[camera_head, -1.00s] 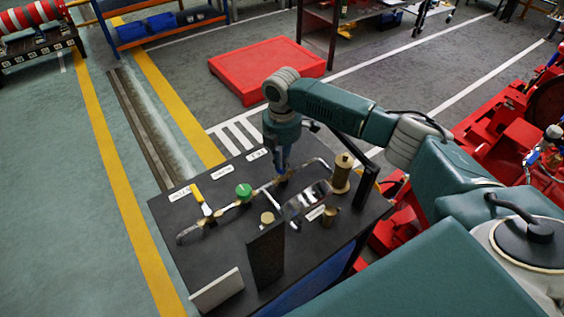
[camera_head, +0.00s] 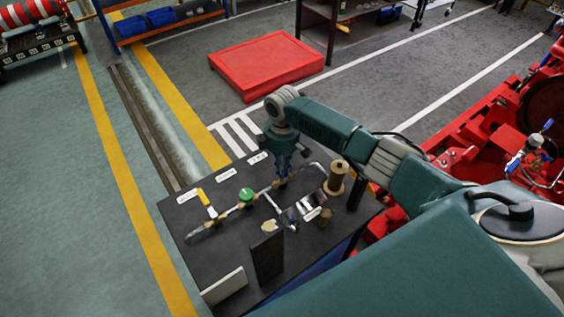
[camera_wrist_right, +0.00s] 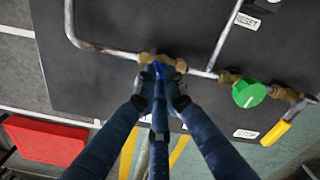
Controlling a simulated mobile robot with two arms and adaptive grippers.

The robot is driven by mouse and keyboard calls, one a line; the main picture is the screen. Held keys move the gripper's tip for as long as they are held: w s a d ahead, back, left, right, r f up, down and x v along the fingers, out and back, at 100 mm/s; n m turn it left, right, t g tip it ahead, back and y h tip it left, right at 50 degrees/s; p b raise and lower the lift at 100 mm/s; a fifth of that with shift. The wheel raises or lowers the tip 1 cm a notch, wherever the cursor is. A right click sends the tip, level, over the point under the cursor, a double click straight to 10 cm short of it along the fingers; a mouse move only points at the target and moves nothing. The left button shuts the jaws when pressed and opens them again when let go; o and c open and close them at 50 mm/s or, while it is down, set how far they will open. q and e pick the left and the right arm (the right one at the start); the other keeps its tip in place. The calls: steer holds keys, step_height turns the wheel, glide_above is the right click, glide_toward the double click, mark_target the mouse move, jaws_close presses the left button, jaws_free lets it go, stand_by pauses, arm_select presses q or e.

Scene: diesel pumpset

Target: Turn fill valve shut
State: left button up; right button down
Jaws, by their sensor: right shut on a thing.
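The dark panel (camera_head: 225,255) carries a pipe run with several valves. A valve with a blue handle (camera_wrist_right: 159,72) sits on a brass body (camera_wrist_right: 146,58) at the pipe's far end. My right gripper (camera_wrist_right: 158,98) is shut on this blue handle, with a finger on each side of it. In the head view the right gripper (camera_head: 282,166) reaches down onto the same valve from above and hides most of it. I cannot read a fill label there. My left gripper is not in view.
Beside it on the pipe are a green round knob (camera_head: 246,195) and a yellow lever (camera_head: 204,197). A brass cylinder (camera_head: 336,178) and an upright dark plate (camera_head: 267,257) stand on the panel. Red machinery (camera_head: 500,130) lies to the right. A red platform (camera_head: 266,67) is on the floor behind.

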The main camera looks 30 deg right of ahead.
steer(key=m+p, duration=0.2)
steer(key=m, duration=0.1)
steer(key=m+p, duration=0.1)
steer(key=shift+r+m, duration=0.25)
steer(key=shift+m, duration=0.05)
steer(key=shift+d+f+m+p, duration=0.1)
steer(key=shift+m+p, duration=1.1)
steer(key=shift+m, duration=0.7)
steer(key=c, duration=1.8)
jaws_free()
steer(key=shift+s+f, duration=0.1)
step_height(320, 180, up, 12)
steer(key=shift+r, duration=0.1)
